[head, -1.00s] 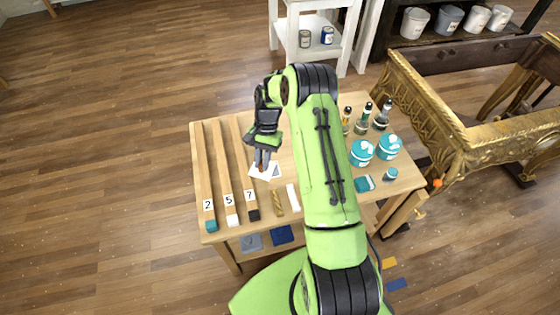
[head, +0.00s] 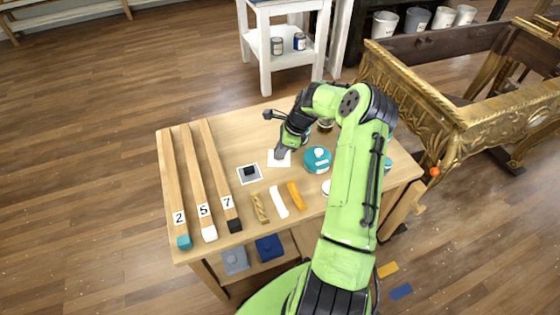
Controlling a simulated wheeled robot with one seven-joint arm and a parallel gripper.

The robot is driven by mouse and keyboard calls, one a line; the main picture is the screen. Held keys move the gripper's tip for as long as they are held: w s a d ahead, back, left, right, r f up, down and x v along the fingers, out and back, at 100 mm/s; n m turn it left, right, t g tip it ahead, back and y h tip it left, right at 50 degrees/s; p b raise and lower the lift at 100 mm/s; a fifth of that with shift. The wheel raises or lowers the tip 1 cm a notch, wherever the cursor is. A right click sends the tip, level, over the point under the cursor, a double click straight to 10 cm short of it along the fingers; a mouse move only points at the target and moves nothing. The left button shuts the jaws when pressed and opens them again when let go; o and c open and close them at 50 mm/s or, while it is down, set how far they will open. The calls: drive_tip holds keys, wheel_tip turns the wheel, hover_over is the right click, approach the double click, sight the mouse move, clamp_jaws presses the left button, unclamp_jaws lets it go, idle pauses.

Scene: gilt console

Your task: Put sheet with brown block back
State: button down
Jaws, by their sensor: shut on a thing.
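My gripper (head: 281,153) points down over the middle of the table and is shut at a pale sheet (head: 279,159). The fingers cover the sheet's middle, so I cannot see a brown block there, nor whether the sheet touches the table. A second sheet, grey with a pale edge (head: 242,179), lies to the left with a black block (head: 250,171) on it. The wooden table (head: 222,158) carries both.
Three long sticks marked 2 (head: 172,180), 5 (head: 193,172) and 7 (head: 215,170) lie at the left. A gold twisted piece (head: 260,207), a white strip (head: 278,202) and an orange piece (head: 295,195) lie in front. A teal jar (head: 316,161) stands close right of my gripper.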

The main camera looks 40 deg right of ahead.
wheel_tip(320, 180, down, 3)
drive_tip(key=shift+f+b, duration=0.15)
drive_tip(key=shift+b, duration=0.25)
drive_tip(key=c, duration=1.1)
unclamp_jaws()
